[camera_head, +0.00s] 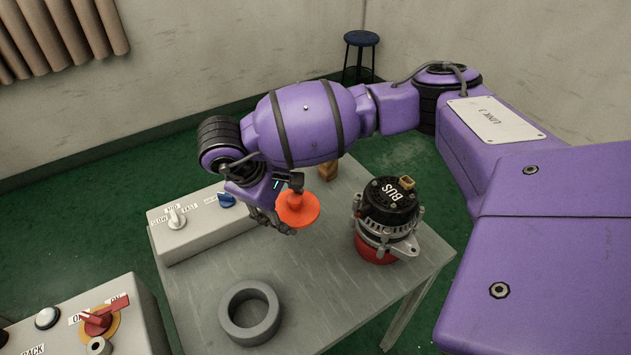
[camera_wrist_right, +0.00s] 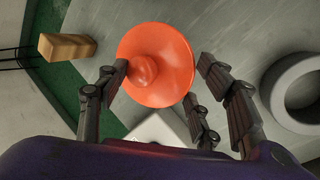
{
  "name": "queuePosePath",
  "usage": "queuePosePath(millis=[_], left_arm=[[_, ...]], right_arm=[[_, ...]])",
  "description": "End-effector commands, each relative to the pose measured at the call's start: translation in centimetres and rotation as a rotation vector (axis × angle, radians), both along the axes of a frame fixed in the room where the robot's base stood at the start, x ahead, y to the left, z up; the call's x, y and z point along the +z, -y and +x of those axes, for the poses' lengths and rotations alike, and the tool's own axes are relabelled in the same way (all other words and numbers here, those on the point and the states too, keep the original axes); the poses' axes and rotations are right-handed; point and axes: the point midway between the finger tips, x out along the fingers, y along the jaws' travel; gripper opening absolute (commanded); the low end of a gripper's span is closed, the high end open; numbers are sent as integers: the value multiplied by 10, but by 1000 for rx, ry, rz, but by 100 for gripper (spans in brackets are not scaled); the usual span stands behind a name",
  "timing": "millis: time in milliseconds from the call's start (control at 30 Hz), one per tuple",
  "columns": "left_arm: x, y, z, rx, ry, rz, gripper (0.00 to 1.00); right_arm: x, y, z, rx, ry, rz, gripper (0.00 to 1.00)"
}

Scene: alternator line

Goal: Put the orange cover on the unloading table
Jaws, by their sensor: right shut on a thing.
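The orange cover (camera_head: 303,213) is a round disc with a knob; it also shows in the right wrist view (camera_wrist_right: 165,50). My right gripper (camera_head: 291,204) is shut on the orange cover, with its dark fingers on either side of it in the right wrist view (camera_wrist_right: 160,78). The cover is over the grey table (camera_head: 325,275), and the height of the gap beneath it is hard to tell. My left gripper is not in view. Nothing in view is labelled as the unloading table.
An alternator (camera_head: 388,212) on a red base stands at the table's right. A grey ring (camera_head: 248,312) lies near the front. A control box (camera_head: 200,222) sits at the left edge, and a wooden block (camera_head: 327,171) at the back. Bare tabletop lies between ring and alternator.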

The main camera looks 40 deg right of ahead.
Motion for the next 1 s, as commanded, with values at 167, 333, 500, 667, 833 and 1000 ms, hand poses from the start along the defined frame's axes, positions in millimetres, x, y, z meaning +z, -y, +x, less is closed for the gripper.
queuePosePath(millis=[167, 333, 500, 667, 833, 1000], left_arm=[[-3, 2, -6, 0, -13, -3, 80], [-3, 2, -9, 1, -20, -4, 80], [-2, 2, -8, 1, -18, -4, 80], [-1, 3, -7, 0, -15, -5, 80], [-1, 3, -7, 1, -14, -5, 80], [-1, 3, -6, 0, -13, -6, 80]], right_arm=[[-36, 28, 8, -4, -7, -2, 34], [-52, 40, 13, -3, -6, -1, 34], [-61, 47, 16, -2, -6, 0, 34], [-84, 49, 16, -2, -8, 1, 34], [-94, 49, 17, -1, -4, 0, 34], [-94, 49, 17, -1, -4, 0, 34]])
